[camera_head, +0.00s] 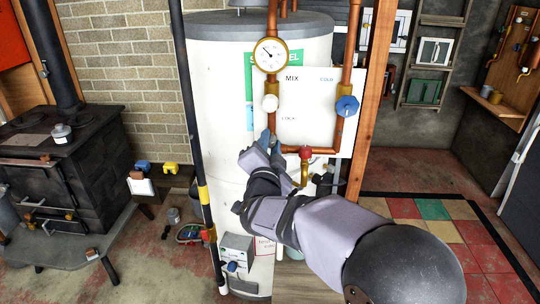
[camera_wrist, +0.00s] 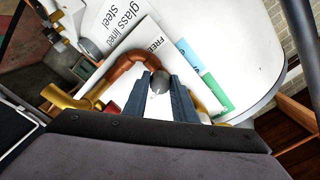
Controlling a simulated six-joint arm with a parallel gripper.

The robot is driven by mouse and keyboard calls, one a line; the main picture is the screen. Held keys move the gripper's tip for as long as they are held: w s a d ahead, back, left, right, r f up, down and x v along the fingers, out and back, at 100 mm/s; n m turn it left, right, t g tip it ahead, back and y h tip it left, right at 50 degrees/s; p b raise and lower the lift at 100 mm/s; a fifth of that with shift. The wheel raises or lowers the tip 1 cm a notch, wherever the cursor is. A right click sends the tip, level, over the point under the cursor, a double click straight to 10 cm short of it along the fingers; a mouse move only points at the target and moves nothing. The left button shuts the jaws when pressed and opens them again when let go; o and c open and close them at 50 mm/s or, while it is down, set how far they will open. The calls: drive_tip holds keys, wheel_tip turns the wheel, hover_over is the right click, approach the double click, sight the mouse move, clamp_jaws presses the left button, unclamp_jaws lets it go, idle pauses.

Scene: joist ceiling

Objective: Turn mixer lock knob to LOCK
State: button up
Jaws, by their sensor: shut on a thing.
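The white mixer panel (camera_head: 318,88) is marked MIX, COLD and LOCK in the head view. In the wrist view the panel (camera_wrist: 140,45) shows the word FREE. The mixer lock knob (camera_wrist: 160,81) is small, grey and rounded, and sits between my fingertips in front of a bent copper pipe. My gripper (camera_wrist: 161,88) is shut on it; in the head view my gripper (camera_head: 268,138) is at the panel's lower left, left of and below the LOCK lettering. There the knob is hidden by my fingers, and I cannot tell which way it points.
A white round knob (camera_head: 270,103) is just above my gripper, below a dial gauge (camera_head: 270,55). A blue valve handle (camera_head: 347,107) and a red knob (camera_head: 305,152) are to the right. The white tank (camera_head: 215,100) stands behind. A wooden post (camera_head: 371,90) is at right.

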drive_tip(key=m+b, duration=0.3)
drive_tip(key=m, duration=0.1)
drive_tip(key=shift+f+b, duration=0.2)
drive_tip(key=shift+b, duration=0.2)
drive_tip(key=shift+m+b, duration=0.5)
drive_tip(key=shift+m, duration=0.1)
drive_tip(key=shift+r, duration=0.15)
drive_tip(key=o, duration=1)
drive_tip(key=shift+o, duration=0.2)
drive_tip(key=s, duration=0.7)
drive_tip(key=shift+s, duration=0.2)
